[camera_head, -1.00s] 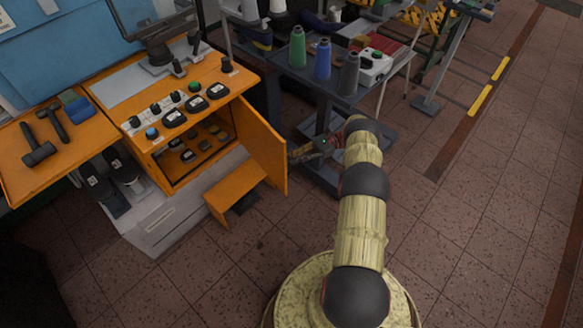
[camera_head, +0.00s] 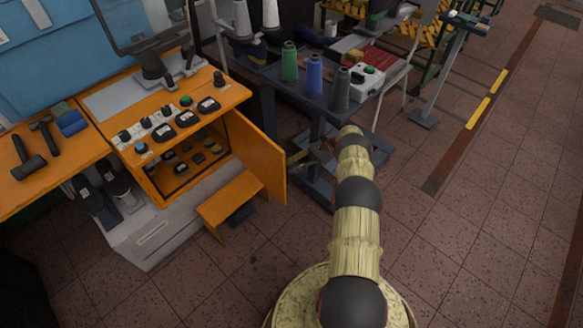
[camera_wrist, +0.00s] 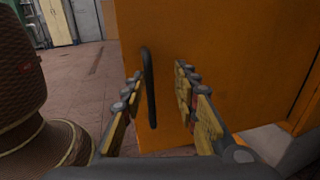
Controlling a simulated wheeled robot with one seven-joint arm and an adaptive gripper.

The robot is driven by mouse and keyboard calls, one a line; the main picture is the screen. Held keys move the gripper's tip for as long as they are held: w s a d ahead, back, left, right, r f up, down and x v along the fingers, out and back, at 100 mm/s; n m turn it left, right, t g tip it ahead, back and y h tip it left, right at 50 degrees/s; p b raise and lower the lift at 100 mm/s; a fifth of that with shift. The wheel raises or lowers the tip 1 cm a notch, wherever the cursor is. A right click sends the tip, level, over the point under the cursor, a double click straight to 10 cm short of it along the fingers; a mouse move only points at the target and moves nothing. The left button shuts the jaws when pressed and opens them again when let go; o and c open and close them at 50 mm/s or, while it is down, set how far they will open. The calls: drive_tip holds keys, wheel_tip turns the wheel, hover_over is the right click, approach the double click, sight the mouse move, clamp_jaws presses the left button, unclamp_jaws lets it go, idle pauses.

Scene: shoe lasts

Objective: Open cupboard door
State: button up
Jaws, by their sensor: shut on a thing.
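The orange cupboard door (camera_head: 258,158) stands swung out from the right side of the orange cupboard (camera_head: 178,158), so the inside shows. In the wrist view the door (camera_wrist: 225,40) fills the middle and right, with a dark upright bar handle (camera_wrist: 149,88) on it. In the head view my gripper (camera_head: 298,157) is small and dark at the door's outer face, partly hidden by my arm.
Several dark items lie inside the cupboard. An orange step-like panel (camera_head: 230,198) juts out below the opening, left of the door. A dark cart (camera_head: 315,100) with green, blue and grey cones stands behind my gripper. Tiled floor (camera_head: 455,240) is clear to the right.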

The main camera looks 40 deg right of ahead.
drive_tip(key=shift+o, duration=0.6)
drive_tip(key=shift+w+r, duration=0.25)
drive_tip(key=shift+w, duration=0.2)
drive_tip(key=shift+s, duration=0.1)
drive_tip(key=shift+s+f, duration=0.25)
drive_tip(key=shift+r, duration=0.1)
